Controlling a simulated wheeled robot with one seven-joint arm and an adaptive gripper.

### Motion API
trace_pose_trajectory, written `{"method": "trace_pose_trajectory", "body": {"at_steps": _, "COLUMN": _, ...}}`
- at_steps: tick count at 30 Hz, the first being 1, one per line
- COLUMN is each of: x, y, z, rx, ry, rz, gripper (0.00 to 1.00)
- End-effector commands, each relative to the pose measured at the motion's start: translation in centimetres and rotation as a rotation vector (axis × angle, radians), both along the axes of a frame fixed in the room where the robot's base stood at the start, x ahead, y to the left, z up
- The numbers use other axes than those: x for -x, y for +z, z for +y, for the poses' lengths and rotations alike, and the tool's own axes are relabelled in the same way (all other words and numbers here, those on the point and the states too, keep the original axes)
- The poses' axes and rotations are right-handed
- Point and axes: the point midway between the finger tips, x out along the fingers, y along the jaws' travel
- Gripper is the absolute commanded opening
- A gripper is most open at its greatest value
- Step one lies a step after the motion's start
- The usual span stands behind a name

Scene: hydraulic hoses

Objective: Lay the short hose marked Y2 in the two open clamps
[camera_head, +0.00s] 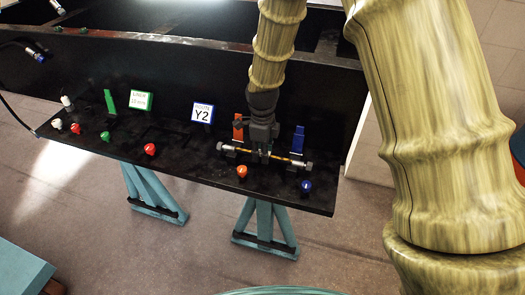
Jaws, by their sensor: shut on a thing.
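The short hose (281,158) is dark with orange-brown bands and grey metal fittings at both ends. My gripper (262,154) points down and is shut on the hose near its middle. The hose lies roughly level, across the front of two clamps with upright levers, one orange (238,128) and one blue (298,139). My gripper is between these levers. I cannot tell whether the hose touches the clamp seats or hangs just above them. A white sign with blue edges reading Y2 (202,113) stands to the left.
The black bench (190,165) stands on teal trestles (150,193). An orange knob (242,171) and a blue knob (305,186) sit along its front edge. Left are red knobs (149,149), a green lever (109,101) and a green-edged sign (140,100). A black wall rises behind.

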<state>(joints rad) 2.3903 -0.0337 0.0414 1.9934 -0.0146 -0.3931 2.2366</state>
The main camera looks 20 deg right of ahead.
Motion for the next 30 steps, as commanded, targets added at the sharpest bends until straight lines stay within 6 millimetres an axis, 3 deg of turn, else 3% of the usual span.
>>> {"method": "trace_pose_trajectory", "body": {"at_steps": 9, "x": 0.0, "y": -0.6, "z": 0.0, "rx": 0.001, "ry": 0.002, "rz": 0.001, "gripper": 0.00}}
{"method": "trace_pose_trajectory", "body": {"at_steps": 10, "x": 0.0, "y": -0.6, "z": 0.0, "rx": 0.001, "ry": 0.002, "rz": 0.001, "gripper": 0.32}}
{"method": "trace_pose_trajectory", "body": {"at_steps": 13, "x": 0.0, "y": -0.5, "z": 0.0, "rx": 0.000, "ry": 0.002, "rz": 0.000, "gripper": 0.50}}
{"method": "trace_pose_trajectory", "body": {"at_steps": 23, "x": 0.0, "y": -0.5, "z": 0.0, "rx": 0.000, "ry": 0.001, "rz": 0.000, "gripper": 0.51}}
{"method": "trace_pose_trajectory", "body": {"at_steps": 30, "x": 0.0, "y": 1.4, "z": 0.0, "rx": 0.001, "ry": 0.000, "rz": -0.002, "gripper": 0.51}}
